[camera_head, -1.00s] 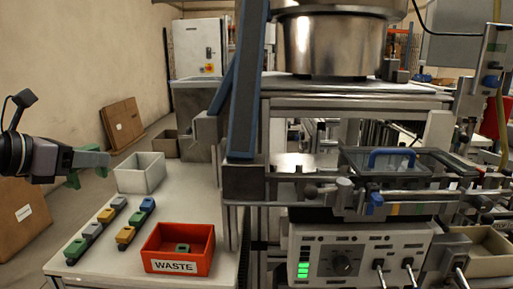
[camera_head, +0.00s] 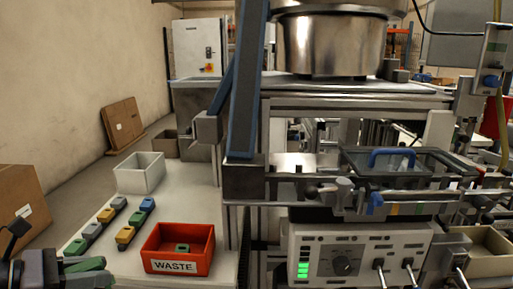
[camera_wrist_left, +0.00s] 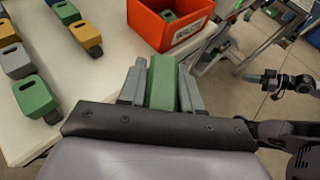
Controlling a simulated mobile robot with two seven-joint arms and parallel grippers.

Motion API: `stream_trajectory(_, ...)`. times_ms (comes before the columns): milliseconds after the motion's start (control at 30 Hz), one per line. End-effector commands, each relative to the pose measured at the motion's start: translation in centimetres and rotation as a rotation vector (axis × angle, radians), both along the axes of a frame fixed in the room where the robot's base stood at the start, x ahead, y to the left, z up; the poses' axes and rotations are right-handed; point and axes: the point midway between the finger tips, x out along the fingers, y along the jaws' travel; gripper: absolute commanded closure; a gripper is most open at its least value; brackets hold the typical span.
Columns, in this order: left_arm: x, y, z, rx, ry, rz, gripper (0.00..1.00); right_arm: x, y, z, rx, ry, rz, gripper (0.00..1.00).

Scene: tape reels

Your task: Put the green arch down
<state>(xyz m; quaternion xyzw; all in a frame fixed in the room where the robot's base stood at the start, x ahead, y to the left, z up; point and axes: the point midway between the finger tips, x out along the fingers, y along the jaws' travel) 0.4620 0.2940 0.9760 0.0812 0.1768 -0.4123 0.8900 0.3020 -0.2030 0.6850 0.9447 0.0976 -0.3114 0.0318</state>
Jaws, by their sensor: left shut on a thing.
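My left gripper (camera_head: 92,268) is low at the left front of the head view, beside the table's near left corner. It is shut on the green arch (camera_wrist_left: 162,82), which sits between the two grey fingers in the left wrist view. The arch also shows in the head view (camera_head: 84,265). Its far end points toward the red waste bin (camera_wrist_left: 147,25), but it is apart from the bin. A dark jointed part (camera_wrist_left: 270,78) at the right of the wrist view looks like my right gripper; its jaws are too small to read.
Two rows of grey, yellow, blue and green blocks (camera_head: 125,235) stand on the white table (camera_head: 190,192). The red WASTE bin (camera_head: 155,254) holds a green piece (camera_head: 182,248). A pale open box (camera_head: 138,178) stands behind. Bare tabletop shows between the blocks and the table's front edge.

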Motion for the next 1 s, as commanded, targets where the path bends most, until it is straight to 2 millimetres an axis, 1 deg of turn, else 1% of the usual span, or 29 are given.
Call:
stream_trajectory(33, -0.8, -0.1, -0.8, -0.002, 0.004, -0.016, 0.98, 0.0, 0.0, 0.0, 0.000, 0.000, 0.000, 1.00)
stream_trajectory(100, -1.8, -0.1, -1.7, -0.001, 0.005, -0.039, 0.98, 0.0, 0.0, 0.0, 0.000, 0.000, 0.000, 1.00)
stream_trajectory(267, -3.9, -0.2, -3.3, -0.001, 0.004, -0.086, 0.98, 0.0, 0.0, 0.0, 0.000, 0.000, 0.000, 1.00)
stream_trajectory(467, -3.9, -3.8, -3.5, -0.006, -0.007, -0.089, 0.98, 0.0, 0.0, 0.0, 0.000, 0.001, 0.000, 1.00)
stream_trajectory(633, -3.9, -7.3, -3.2, -0.006, -0.007, -0.086, 0.98, 0.0, 0.0, 0.0, 0.000, 0.001, 0.000, 1.00)
stream_trajectory(700, -3.8, -8.6, -2.8, -0.005, -0.007, -0.085, 0.98, 0.0, 0.0, 0.1, 0.000, 0.001, 0.000, 1.00)
stream_trajectory(733, -3.8, -8.2, -1.9, 0.001, -0.003, -0.081, 0.98, -0.1, 0.0, 1.1, -0.001, 0.004, 0.000, 1.00)
stream_trajectory(800, -3.8, -8.1, -1.2, 0.001, 0.000, -0.082, 0.98, -0.1, 0.0, 1.8, -0.001, 0.005, 0.000, 1.00)
stream_trajectory(900, -3.8, -8.1, -0.6, 0.001, 0.000, -0.082, 0.98, 0.0, 0.0, 2.7, 0.000, 0.000, 0.000, 1.00)
stream_trajectory(1000, -3.9, -8.1, -0.4, 0.002, 0.000, -0.083, 0.98, 0.0, 0.0, 3.0, 0.000, -0.002, 0.000, 1.00)
